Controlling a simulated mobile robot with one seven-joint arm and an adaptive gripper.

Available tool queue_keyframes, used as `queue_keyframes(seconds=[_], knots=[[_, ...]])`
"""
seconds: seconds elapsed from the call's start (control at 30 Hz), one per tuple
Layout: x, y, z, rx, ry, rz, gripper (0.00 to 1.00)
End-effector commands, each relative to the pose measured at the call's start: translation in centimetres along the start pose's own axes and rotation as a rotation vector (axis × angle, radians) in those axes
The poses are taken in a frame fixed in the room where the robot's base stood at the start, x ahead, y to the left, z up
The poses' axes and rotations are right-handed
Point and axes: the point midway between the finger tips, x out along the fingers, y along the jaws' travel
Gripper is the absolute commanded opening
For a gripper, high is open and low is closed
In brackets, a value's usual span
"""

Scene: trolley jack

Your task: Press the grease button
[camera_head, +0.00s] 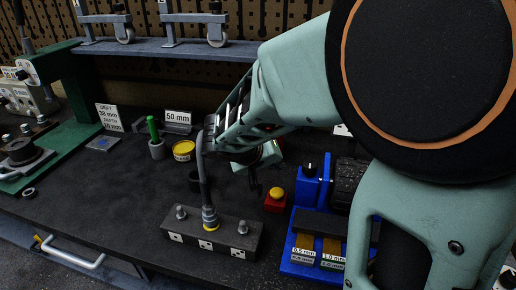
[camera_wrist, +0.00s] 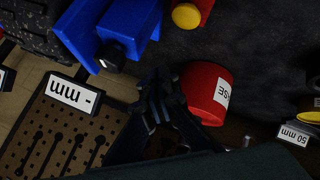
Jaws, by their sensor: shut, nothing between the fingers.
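A red box with a round yellow button (camera_head: 277,192) on top stands on the dark bench, just left of the blue device. In the wrist view the yellow button (camera_wrist: 187,15) shows at the top edge. A red can (camera_wrist: 205,88) with a label ending in "SE" shows in the wrist view, partly hidden by my fingers.
A grey block (camera_head: 235,243) with bolts and an upright hose stands in front. The blue device (camera_head: 305,195) is right of the button. A yellow-topped pot (camera_head: 184,150) and green-topped cup (camera_head: 155,145) stand left, by a 50 mm card (camera_head: 178,117).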

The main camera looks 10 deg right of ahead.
Motion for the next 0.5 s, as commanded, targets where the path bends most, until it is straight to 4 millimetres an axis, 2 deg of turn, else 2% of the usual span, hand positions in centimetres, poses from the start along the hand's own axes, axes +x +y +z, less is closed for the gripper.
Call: queue_keyframes(seconds=[0.03,0.27,0.5], knots=[[0.8,-0.6,0.7,-0.003,-0.002,0.0,0.0],[3.2,-2.4,2.3,0.001,0.001,-0.001,0.0],[4.2,-3.1,3.1,0.001,0.001,-0.001,0.0]])
